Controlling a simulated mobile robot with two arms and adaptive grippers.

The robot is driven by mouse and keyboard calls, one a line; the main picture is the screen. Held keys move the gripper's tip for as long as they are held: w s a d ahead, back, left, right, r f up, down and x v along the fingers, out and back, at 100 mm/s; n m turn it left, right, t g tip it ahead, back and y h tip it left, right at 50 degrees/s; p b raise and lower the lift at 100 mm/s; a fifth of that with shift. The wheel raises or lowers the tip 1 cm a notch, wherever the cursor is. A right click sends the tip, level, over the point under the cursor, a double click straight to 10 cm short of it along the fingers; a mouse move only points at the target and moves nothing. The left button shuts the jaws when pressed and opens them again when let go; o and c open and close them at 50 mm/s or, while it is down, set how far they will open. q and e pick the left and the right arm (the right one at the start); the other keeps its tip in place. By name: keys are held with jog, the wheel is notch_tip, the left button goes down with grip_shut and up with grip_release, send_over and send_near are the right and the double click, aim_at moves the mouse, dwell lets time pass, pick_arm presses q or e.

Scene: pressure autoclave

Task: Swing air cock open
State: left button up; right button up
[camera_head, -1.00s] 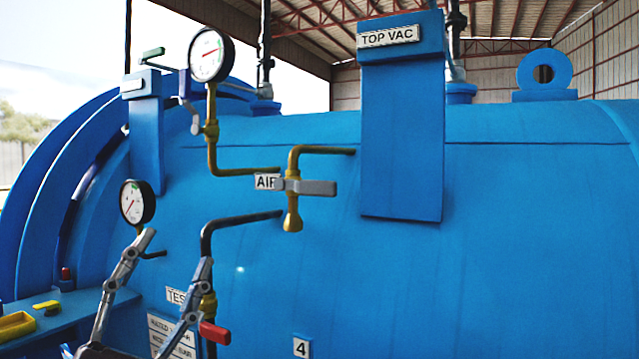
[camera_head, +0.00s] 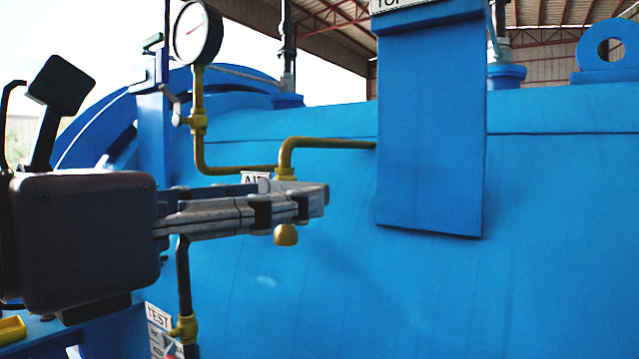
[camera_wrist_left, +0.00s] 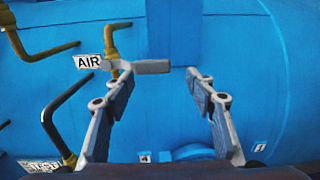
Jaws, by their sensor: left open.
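The air cock is a brass valve on a bent pipe beside the AIR label. In the head view its lower brass end (camera_head: 286,235) shows below my fingers, which hide most of the rest. In the left wrist view its grey lever (camera_wrist_left: 152,67) lies level, pointing right from the brass body. My left gripper (camera_head: 318,200) reaches in from the left in front of the cock. In the left wrist view the gripper (camera_wrist_left: 158,77) is open, with the lever just ahead of and between the fingertips. Contact cannot be told. My right gripper is not in view.
A round gauge (camera_head: 197,32) stands on a brass pipe above left. The blue TOP VAC box (camera_head: 430,130) juts from the vessel to the right. A dark lower pipe (camera_head: 184,280) runs down to the TEST label (camera_head: 157,314). The blue vessel wall lies behind.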

aim_at(299, 185)
pick_arm(q)
jog(key=shift+t+y, duration=0.3)
jog(key=shift+t, duration=0.1)
jog(key=p+x, duration=0.1)
jog(key=x, duration=0.1)
jog(key=p+x, duration=0.1)
jog(key=x, duration=0.1)
jog(key=r+p+x, duration=0.1)
jog(key=x, duration=0.1)
jog(key=shift+w+a, duration=0.15)
jog(key=shift+w, duration=0.4)
jog(key=shift+w+f, duration=0.1)
jog(key=shift+w, duration=0.1)
jog(key=shift+c, duration=0.7)
grip_shut()
